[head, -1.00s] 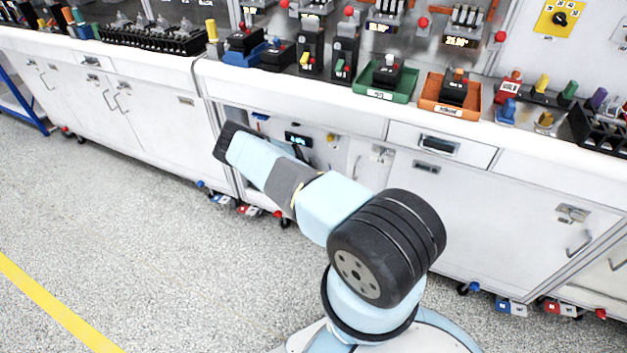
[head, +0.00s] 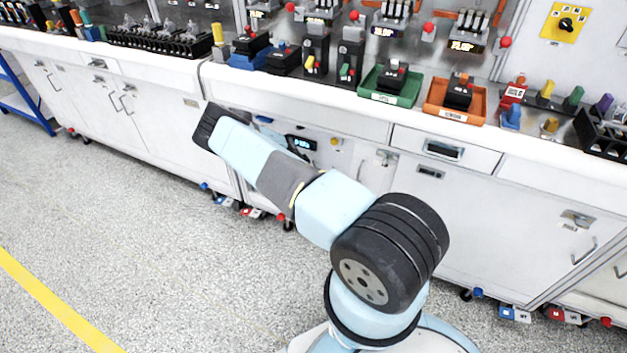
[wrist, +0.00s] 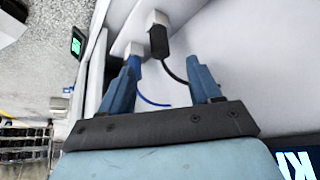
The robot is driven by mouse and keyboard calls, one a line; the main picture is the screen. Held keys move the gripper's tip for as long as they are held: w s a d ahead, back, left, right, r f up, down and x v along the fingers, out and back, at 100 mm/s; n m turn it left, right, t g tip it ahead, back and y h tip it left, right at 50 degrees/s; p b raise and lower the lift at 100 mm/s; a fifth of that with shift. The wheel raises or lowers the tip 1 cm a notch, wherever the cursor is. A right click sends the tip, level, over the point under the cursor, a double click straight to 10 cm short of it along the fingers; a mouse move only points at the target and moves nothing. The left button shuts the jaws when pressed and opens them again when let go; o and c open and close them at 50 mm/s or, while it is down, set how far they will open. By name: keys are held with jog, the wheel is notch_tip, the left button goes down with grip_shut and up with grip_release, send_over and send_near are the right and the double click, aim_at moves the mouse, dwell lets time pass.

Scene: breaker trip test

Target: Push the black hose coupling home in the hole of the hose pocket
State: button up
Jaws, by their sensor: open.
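In the wrist view, the black hose coupling (wrist: 158,42) stands at a small white block (wrist: 156,19), with a thin black hose curving down from it. How deep it sits is not clear. A blue coupling (wrist: 137,66) on another white block (wrist: 134,48) is to its left, partly behind my left finger, with a blue hose. My gripper (wrist: 163,63) is open; its two blue fingers are apart, with the black coupling ahead of the gap between them and nothing clearly held.
White panels of the recess (wrist: 240,60) lie close around the fingers. Green (head: 390,97) and orange (head: 455,117) trays stand on the bench above. The floor left of my arm is clear.

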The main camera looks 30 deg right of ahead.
jog(key=v, duration=0.4)
jog(key=shift+a+r, duration=0.2)
jog(key=shift+r, duration=0.15)
